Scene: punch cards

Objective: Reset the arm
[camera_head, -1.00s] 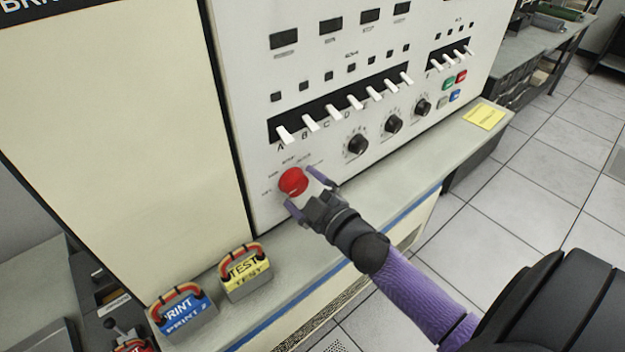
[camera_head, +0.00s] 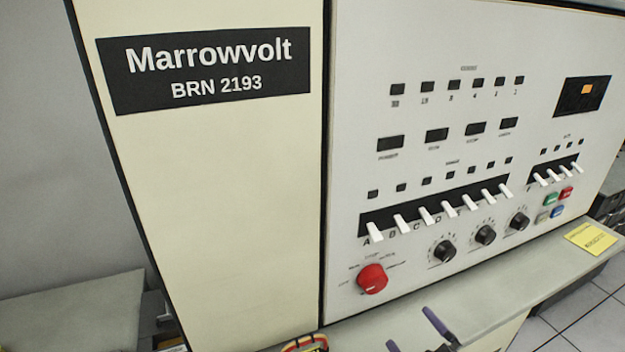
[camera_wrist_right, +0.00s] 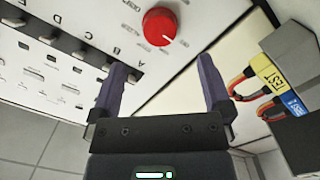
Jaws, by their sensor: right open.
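My right gripper (camera_head: 415,333) shows only its purple fingertips at the bottom edge of the head view, below and to the right of the red knob (camera_head: 372,279). In the right wrist view my right gripper (camera_wrist_right: 165,85) is open and empty, its two purple fingers wide apart. The red knob (camera_wrist_right: 160,27) is beyond the fingers and apart from them. The rest of my right arm is out of the head view. My left gripper is in neither view.
The cream cabinet panel carries a row of white switches (camera_head: 450,212), black dials (camera_head: 485,235) and coloured buttons (camera_head: 557,205). A ledge (camera_head: 480,290) runs below, with a yellow note (camera_head: 591,237). Handled TEST (camera_wrist_right: 272,75) and blue blocks show in the wrist view.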

